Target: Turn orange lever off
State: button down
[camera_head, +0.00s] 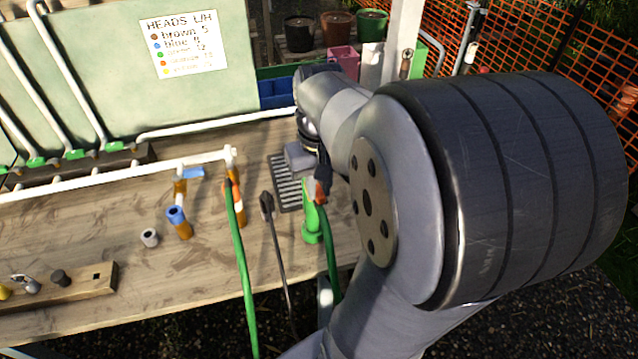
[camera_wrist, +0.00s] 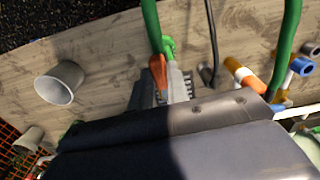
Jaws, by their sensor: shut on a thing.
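A grey slatted grate (camera_head: 285,183) lies beside the fitting. White pipes (camera_head: 120,172) cross the bench. A pale cup (camera_wrist: 60,83) shows in the wrist view.

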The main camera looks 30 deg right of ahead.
aim_at(318, 191)
jog(key=shift+w+a+m, duration=0.1)
jog(key=shift+m, duration=0.3)
jog(key=c, duration=1.4)
grip_release()
jog(key=shift+o, duration=0.2)
jog(key=shift+r, duration=0.15)
notch_tip(318, 191, up, 10)
jog(key=shift+r, duration=0.25)
